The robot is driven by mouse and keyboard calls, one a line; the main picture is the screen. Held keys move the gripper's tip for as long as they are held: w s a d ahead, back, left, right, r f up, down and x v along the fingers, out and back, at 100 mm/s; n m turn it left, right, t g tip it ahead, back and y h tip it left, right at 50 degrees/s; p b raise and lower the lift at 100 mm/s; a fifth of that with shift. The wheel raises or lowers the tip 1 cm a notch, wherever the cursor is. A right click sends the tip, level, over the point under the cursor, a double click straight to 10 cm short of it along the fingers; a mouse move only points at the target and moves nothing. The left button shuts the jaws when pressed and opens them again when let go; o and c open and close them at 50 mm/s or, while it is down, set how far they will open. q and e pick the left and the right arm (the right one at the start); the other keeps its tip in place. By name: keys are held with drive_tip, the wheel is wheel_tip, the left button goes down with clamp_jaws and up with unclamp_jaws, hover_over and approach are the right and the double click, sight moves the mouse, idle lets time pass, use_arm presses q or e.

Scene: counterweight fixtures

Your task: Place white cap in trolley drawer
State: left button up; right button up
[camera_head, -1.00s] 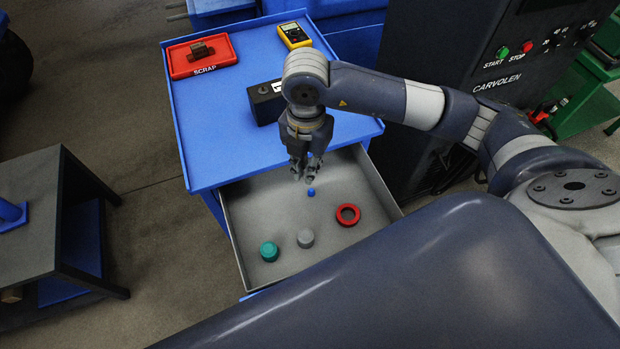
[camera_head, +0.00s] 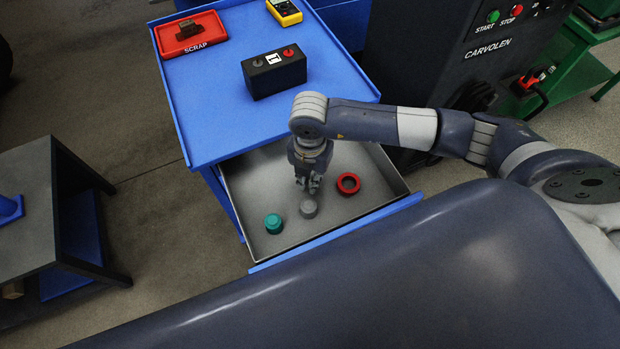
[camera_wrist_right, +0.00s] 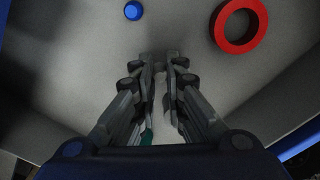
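The white cap (camera_head: 308,208), light grey in this light, stands on the floor of the open trolley drawer (camera_head: 350,217). It sits between a teal cap (camera_head: 273,223) and a red ring (camera_head: 348,184). My right gripper (camera_head: 308,188) points down into the drawer, just behind the white cap in the picture. In the right wrist view its fingertips (camera_wrist_right: 162,56) are a narrow gap apart with nothing gripped at the tips. A pale patch shows between the fingers lower down; I cannot tell its outline. My left gripper is not in view.
A blue cap (camera_wrist_right: 133,11) lies in the drawer, hidden in the head view. The blue trolley top (camera_head: 215,110) carries a red scrap tray (camera_head: 191,45), a black box (camera_head: 274,73) and a yellow meter (camera_head: 284,12). A dark table (camera_head: 30,220) stands left.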

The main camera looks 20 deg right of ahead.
drive_tip(key=shift+f, duration=0.9)
drive_tip(key=shift+f, duration=0.1)
drive_tip(key=o, duration=0.6)
drive_tip(key=shift+r, duration=0.3)
wheel_tip(320, 180, up, 12)
drive_tip(key=shift+f+b, duration=0.1)
drive_tip(key=shift+b, duration=0.55)
drive_tip(key=shift+s+f, duration=0.1)
